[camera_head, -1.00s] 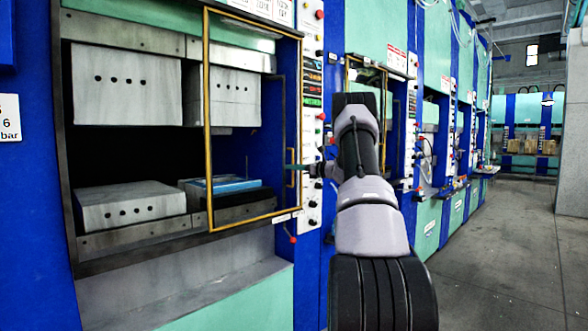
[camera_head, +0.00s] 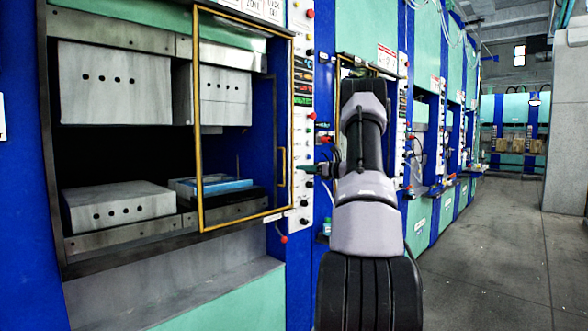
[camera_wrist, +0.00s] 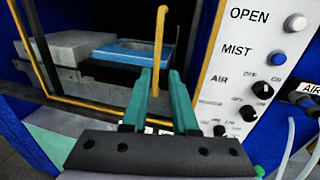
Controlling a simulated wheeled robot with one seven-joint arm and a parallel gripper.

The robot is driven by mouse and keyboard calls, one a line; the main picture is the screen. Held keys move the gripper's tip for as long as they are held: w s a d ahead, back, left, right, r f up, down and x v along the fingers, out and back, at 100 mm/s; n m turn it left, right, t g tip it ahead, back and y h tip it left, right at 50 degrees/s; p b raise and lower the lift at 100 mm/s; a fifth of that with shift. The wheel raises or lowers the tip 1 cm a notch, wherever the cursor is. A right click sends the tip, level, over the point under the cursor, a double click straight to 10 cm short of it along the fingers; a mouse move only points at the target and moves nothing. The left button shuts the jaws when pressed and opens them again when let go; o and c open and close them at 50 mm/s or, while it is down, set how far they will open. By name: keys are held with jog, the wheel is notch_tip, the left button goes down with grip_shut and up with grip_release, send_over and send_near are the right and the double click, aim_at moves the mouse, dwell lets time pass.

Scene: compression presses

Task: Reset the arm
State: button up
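My gripper (camera_wrist: 159,98) shows in the wrist view as two teal fingers with a clear gap between them, open and empty. In the head view, my gripper (camera_head: 304,169) is just right of the yellow door handle (camera_head: 282,167), apart from it. The handle also shows in the wrist view (camera_wrist: 159,45), beyond the fingertips. My arm is bent in front of the presses. The yellow-framed door (camera_head: 198,120) stands across the right part of the nearest press's opening; the left part is uncovered.
Inside the press, grey blocks (camera_head: 118,205) and a blue-rimmed piece (camera_head: 222,184) sit on the lower level. A control panel (camera_head: 302,120) with knobs and buttons is close beside my gripper. More presses line the wall. The floor (camera_head: 500,250) at right is clear.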

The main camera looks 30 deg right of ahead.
jog(key=shift+s+d, duration=0.35)
jog(key=shift+s, duration=0.3)
jog(key=s+a+r+n+g, duration=0.3)
jog(key=s+a+n, duration=0.15)
jog(key=a, duration=0.55)
jog(key=s+a+r+n+g, duration=0.35)
jog(key=s+a, duration=0.25)
jog(key=a, duration=0.3)
jog(key=s+a+r+n+g, duration=0.2)
jog(key=s+a+n, duration=0.3)
jog(key=a, duration=0.5)
jog(key=s+a+f+n+h, duration=0.1)
jog(key=s+n, duration=0.3)
jog(key=s, duration=0.5)
jog(key=s+a+f+n+h, duration=0.1)
jog(key=s+a+n+h, duration=0.2)
jog(key=s, duration=0.5)
jog(key=s+a+f+n+h, duration=0.1)
jog(key=s+a+n+h, duration=0.1)
jog(key=s+n, duration=0.4)
jog(key=s, duration=0.3)
jog(key=shift+s+a+f+h, duration=0.2)
jog(key=shift+s+a+h, duration=0.15)
jog(key=shift+a+h, duration=0.05)
